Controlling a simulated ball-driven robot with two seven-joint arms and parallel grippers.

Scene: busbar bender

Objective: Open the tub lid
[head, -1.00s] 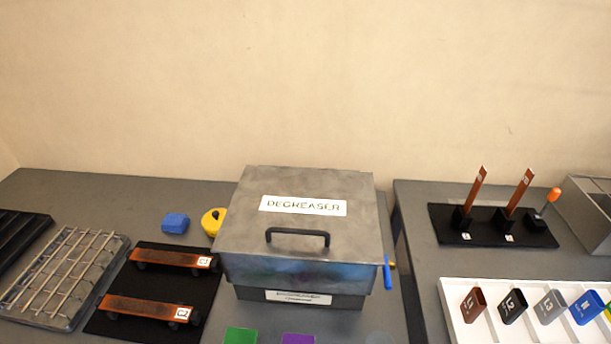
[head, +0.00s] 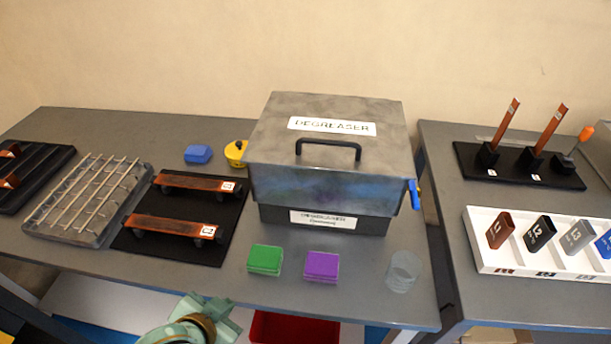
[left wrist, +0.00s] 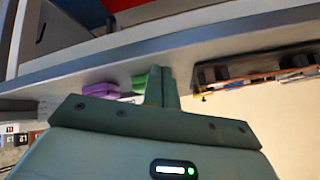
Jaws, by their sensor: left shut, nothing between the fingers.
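The degreaser tub (head: 320,218) stands on the grey table in the middle of the head view. Its metal lid (head: 265,135) is closed and lies flat on top, with a label and a black bar handle (head: 328,143) near the front edge. My left gripper (head: 222,312) shows at the bottom of the head view, below the table's front edge and well apart from the tub. Its closed fingers (left wrist: 162,88) also show in the left wrist view, empty. The tub and lid are not recognisable in the left wrist view. My right gripper is out of view.
Green pads (head: 264,260) and purple pads (head: 321,267) lie in front of the tub, with a clear round container (head: 403,271) to their right. A blue handle (head: 414,195) is at the tub's right side. Copper bars on a black mat (head: 228,250) lie left. A red bin (head: 290,328) is below.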

